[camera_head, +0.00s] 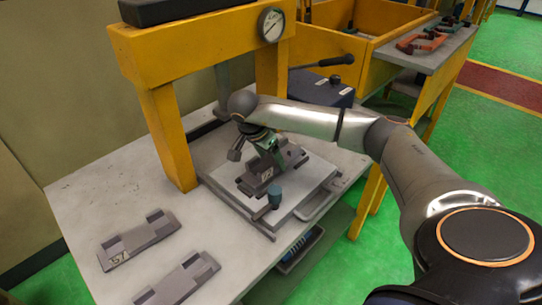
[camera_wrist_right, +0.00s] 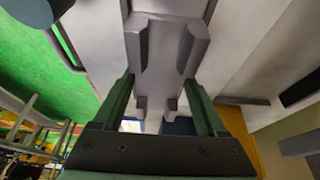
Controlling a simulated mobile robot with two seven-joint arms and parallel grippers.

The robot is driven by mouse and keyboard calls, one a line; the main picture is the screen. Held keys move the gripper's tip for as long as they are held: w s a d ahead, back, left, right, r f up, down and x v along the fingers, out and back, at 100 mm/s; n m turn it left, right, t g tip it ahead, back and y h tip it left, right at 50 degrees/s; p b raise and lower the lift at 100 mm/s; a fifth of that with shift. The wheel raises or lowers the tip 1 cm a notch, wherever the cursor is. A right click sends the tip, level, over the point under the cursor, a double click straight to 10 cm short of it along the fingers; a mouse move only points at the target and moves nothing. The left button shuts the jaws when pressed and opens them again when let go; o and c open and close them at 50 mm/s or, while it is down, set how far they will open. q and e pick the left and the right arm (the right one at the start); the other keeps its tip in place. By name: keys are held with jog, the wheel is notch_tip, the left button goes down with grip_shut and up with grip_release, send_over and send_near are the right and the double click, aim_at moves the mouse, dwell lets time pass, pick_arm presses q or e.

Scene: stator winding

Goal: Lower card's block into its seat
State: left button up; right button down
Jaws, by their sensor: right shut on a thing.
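My right gripper (camera_head: 272,158) reaches in from the right over a pale plate fixture (camera_head: 312,192) on the bench. Its green fingers are shut on a dark grey block (camera_head: 260,182), low over the plate. In the right wrist view, the grey block (camera_wrist_right: 160,50) shows between the two green fingers, with raised prongs near the fingertips. I cannot tell whether the block touches the plate; its seat is hidden beneath block and gripper. My left gripper is not in view.
A yellow press frame (camera_head: 170,120) with a gauge (camera_head: 271,24) rises behind. Two grey notched plates, one at the left (camera_head: 140,240) and one nearer (camera_head: 180,280), lie on the grey bench (camera_head: 90,195).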

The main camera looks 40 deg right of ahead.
jog(key=shift+f+b, duration=0.5)
jog(key=shift+f, duration=0.35)
jog(key=shift+r, duration=0.1)
jog(key=shift+c, duration=0.6)
grip_release()
jog(key=shift+o, duration=0.6)
jog(key=shift+f, duration=0.2)
